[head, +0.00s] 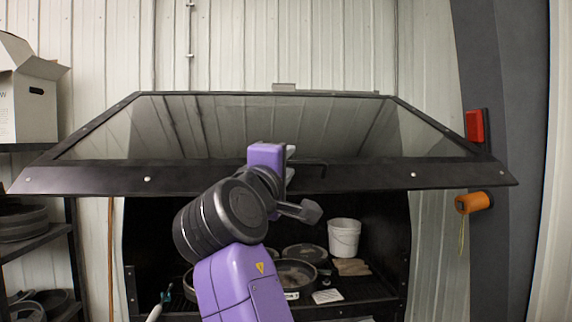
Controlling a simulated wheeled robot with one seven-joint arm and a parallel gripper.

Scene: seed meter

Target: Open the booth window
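The booth window (225,120) is a clear pane in a black frame, swung up and tilted out over the dark booth (393,240). Its front bar (400,175) runs across the view. A thin black handle (315,163) sticks out near the middle of that bar. My gripper (290,162), at the end of my purple arm, is up at the bar beside the handle. Its pale fingers show at the handle's left end, partly hidden by the purple hand. I cannot tell whether they touch or grip the handle.
Inside the booth are a white bucket (344,238), round sieves (304,253), a tan cloth (351,267) and a white card (327,296). A shelf with a cardboard box (35,105) stands left. An orange device (475,202) and a red box (475,126) are on the right post.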

